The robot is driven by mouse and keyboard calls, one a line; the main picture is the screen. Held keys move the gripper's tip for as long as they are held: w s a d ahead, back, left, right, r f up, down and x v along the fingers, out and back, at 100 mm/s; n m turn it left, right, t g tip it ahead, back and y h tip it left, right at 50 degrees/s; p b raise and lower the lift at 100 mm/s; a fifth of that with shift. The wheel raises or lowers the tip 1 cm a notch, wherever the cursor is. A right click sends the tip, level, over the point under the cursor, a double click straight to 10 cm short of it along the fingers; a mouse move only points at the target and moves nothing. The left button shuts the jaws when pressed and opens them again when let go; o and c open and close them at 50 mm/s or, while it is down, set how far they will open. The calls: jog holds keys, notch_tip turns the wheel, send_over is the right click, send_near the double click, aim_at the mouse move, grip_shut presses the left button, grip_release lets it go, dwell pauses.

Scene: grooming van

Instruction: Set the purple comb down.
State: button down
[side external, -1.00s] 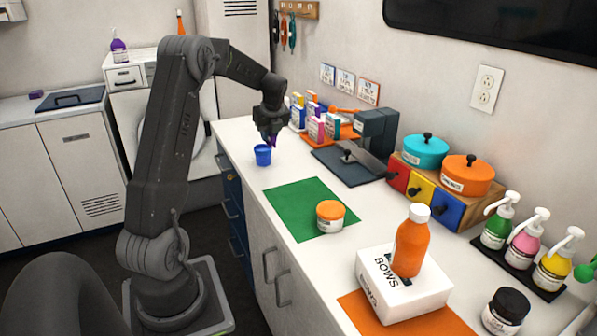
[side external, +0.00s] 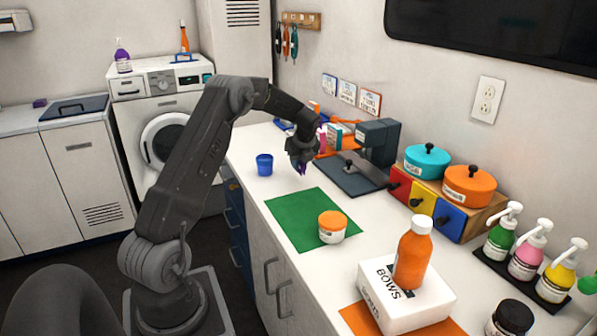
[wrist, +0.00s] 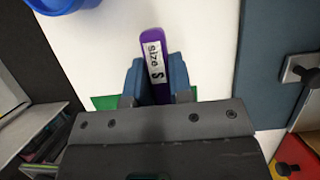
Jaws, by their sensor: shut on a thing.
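The purple comb (wrist: 152,40) is between the fingers of my gripper (wrist: 158,82) in the wrist view, with a white label reading "size S" facing the camera. My gripper is shut on it. In the side view, my gripper (side external: 301,165) points down over the white counter, and a small purple part of the comb (side external: 302,171) shows below the fingers. The comb is close to the counter top; I cannot tell whether it touches. It is to the right of the blue cup (side external: 265,166) and beyond the green mat (side external: 290,229).
A dark flat-based device (side external: 351,180) stands just right of my gripper. An orange-lidded jar (side external: 332,230) stands on the green mat. The white BOWS box (side external: 425,307) with an orange bottle (side external: 412,255) is nearer the camera. White counter is bare around the cup.

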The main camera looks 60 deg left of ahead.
aim_at(298, 171)
jog(key=shift+f, duration=1.75)
jog(key=shift+f, duration=0.1)
jog(key=c, duration=1)
grip_release()
